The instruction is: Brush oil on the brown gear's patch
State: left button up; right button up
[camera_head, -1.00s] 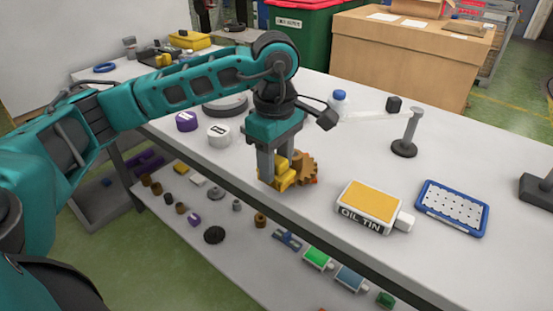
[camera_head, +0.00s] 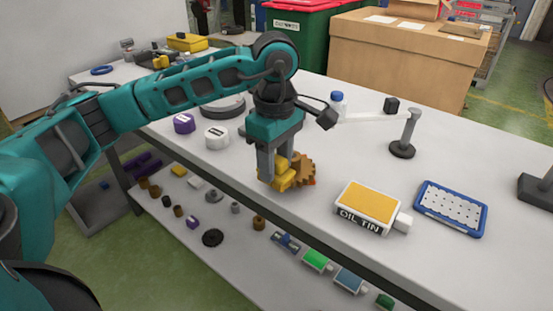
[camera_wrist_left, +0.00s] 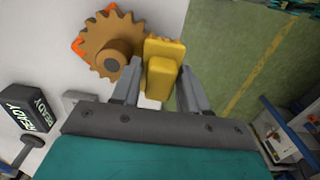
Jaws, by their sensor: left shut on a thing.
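My left gripper (camera_head: 280,172) is low over the bench near its front edge, shut on a yellow block-shaped tool (camera_head: 284,182). In the left wrist view the tool (camera_wrist_left: 163,52) sits between the fingers (camera_wrist_left: 160,80). The brown gear (camera_head: 304,170) is right beside the tool, on its far right side; in the left wrist view the gear (camera_wrist_left: 112,45) looks close against the tool's left side. I cannot tell whether they touch. An orange patch (camera_wrist_left: 79,44) shows at the gear's edge. The oil tin (camera_head: 368,204) lies to the right. My right gripper is out of view.
A blue perforated tray (camera_head: 450,208) lies right of the tin. A grey post stand (camera_head: 404,148) is behind. A white drum (camera_head: 217,136) and a purple one (camera_head: 184,123) stand left of the gripper. Several parts lie on the lower shelf. Bench is clear between gear and stand.

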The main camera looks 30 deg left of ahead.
pick_arm(q)
jog(key=shift+s, duration=0.3)
jog(key=shift+w, duration=0.15)
jog(key=shift+w, duration=0.3)
jog(key=shift+s, duration=0.15)
dwell(0.5)
jog(key=shift+s+b, duration=0.3)
jog(key=shift+w, duration=0.25)
jog(key=shift+w, duration=0.25)
